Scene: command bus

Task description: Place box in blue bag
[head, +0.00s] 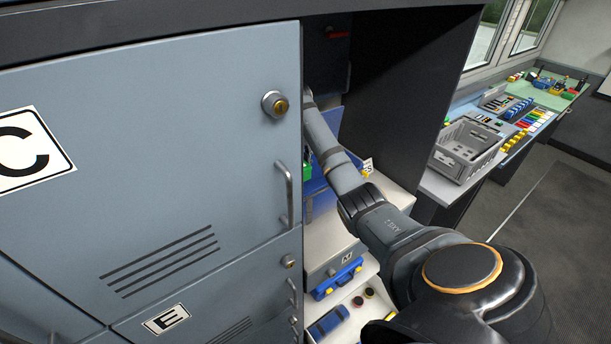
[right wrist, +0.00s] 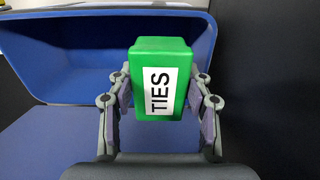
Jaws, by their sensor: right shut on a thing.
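My right gripper (right wrist: 160,98) is shut on a green box (right wrist: 172,65) with a white label reading TIES. The box is upright between the two fingers. A blue open-topped container (right wrist: 60,70), perhaps the blue bag, lies behind the box in the right wrist view, its wide opening facing the camera. I cannot tell whether the box is inside its rim. In the head view the green box (head: 307,172) shows only in part beside the blue container (head: 322,190), at the grey cabinet door's edge. The door hides most of my right gripper there. My left gripper is not in view.
A grey cabinet door (head: 150,150) with a handle fills the left. A dark panel (head: 400,90) stands right of my right arm. Below are a blue case (head: 337,279) and a blue item (head: 328,322). A grey crate (head: 467,148) sits on the counter at right.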

